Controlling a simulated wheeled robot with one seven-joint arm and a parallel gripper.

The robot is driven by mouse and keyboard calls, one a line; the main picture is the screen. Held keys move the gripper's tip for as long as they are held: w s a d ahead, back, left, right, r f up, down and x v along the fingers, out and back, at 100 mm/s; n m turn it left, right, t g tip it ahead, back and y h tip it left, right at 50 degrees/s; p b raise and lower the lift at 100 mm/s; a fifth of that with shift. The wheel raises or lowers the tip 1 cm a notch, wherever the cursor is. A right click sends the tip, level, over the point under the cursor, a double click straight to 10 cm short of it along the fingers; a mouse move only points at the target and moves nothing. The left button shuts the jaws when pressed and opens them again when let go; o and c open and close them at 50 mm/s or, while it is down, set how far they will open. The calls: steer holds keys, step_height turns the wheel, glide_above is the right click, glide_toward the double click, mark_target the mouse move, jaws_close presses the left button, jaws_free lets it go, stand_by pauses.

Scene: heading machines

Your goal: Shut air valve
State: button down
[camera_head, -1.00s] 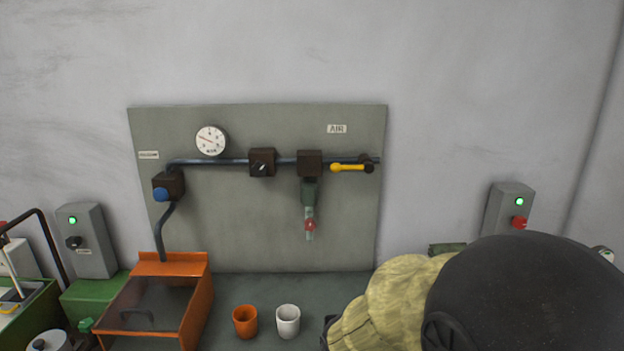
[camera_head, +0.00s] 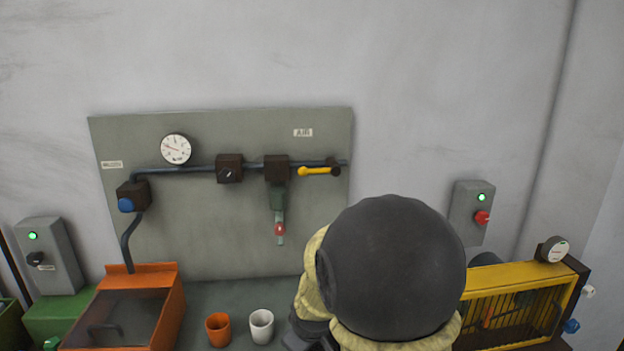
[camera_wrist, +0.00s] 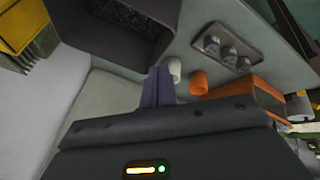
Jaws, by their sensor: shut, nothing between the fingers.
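The yellow lever handle (camera_head: 318,171) of the air valve is at the right end of the dark pipe, below the AIR label (camera_head: 303,132). It lies level, roughly in line with the pipe, pointing left from its dark pivot. My gripper (camera_wrist: 160,73) shows in the wrist view with its two dark fingers together and nothing between them. It is low over the bench near the cups, well away from the lever. In the head view my arm hides most of the gripper. The lever cannot be made out in the wrist view.
A grey panel (camera_head: 200,240) carries a round gauge (camera_head: 176,149), a blue knob (camera_head: 126,205) and a filter bowl (camera_head: 280,229). An orange cup (camera_head: 218,329), a white cup (camera_head: 261,325) and an orange box (camera_head: 165,310) stand below. A yellow guard (camera_head: 515,276) is at right.

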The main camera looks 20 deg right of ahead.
mark_target(319, 171)
steer(key=w+d+r+n+t+h+p, duration=0.1)
steer(key=w+d+r+n+t+h, duration=0.15)
steer(key=w+d+n, duration=0.45)
steer(key=w+d+r+n+t+h+p, duration=0.15)
steer(key=w+d+r+n, duration=0.3)
steer(key=w, duration=0.45)
steer(key=w+d+r+n+t+p, duration=0.1)
steer(key=w+d+r+n+t, duration=0.2)
steer(key=w+r+n+t, duration=0.3)
steer(key=w+r+n, duration=0.4)
steer(key=w+n, duration=0.2)
steer(key=n, duration=0.4)
steer(key=shift+r+t+y, duration=0.25)
steer(key=shift+t+y, duration=0.05)
steer(key=shift+w+d+n, duration=0.1)
steer(key=shift+n, duration=0.15)
steer(key=w+d+r+p, duration=0.2)
steer(key=w+p, duration=0.6)
steer(key=shift+w+d+r+p, duration=0.2)
steer(key=shift+w+d+p, duration=0.1)
steer(key=shift+w+p, duration=0.1)
steer(key=shift+a, duration=0.2)
